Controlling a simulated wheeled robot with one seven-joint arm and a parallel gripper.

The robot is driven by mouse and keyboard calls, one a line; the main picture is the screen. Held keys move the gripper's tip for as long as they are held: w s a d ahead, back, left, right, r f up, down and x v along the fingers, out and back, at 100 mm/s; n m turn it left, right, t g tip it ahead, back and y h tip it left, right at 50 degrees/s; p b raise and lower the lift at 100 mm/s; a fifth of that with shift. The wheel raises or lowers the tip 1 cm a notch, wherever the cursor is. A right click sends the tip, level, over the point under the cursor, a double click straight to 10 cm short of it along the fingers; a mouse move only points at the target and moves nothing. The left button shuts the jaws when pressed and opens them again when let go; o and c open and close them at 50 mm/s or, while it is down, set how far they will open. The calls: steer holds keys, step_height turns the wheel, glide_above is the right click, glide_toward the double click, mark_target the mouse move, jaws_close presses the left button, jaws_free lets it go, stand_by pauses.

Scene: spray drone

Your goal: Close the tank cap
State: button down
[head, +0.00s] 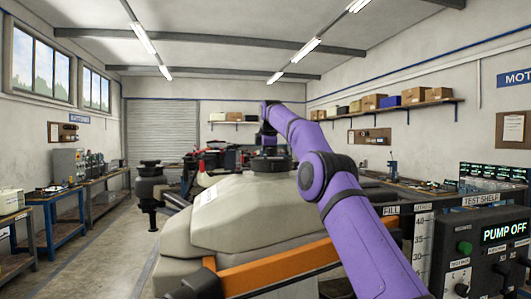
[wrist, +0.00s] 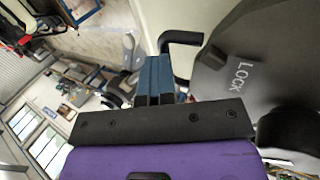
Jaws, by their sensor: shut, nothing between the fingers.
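The pale tank (head: 250,215) fills the middle of the head view. A dark round cap (head: 270,165) shows on its top, beneath the end of my purple arm. In the wrist view the dark cap (wrist: 225,70), marked LOCK, is large at the right. A black bent bar (wrist: 180,38) stands out beside the cap; how it joins the cap is unclear. My gripper (wrist: 153,62) has blue fingers, shut and empty, just left of the bar. Whether they touch it I cannot tell. In the head view my fingers cannot be made out.
An orange bar (head: 280,265) crosses in front of the tank. A control panel reading PUMP OFF (head: 505,234) and a level scale (head: 421,250) stand at the right. A dark stacked fixture (head: 150,190) is left of the tank. Workbenches line both walls; floor is clear at left.

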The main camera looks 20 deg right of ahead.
steer(key=shift+f, duration=0.4)
steer(key=v, duration=0.5)
steer(key=shift+s+r, duration=0.1)
steer(key=shift+r, duration=0.3)
steer(key=shift+s+r, duration=0.15)
steer(key=shift+s, duration=0.2)
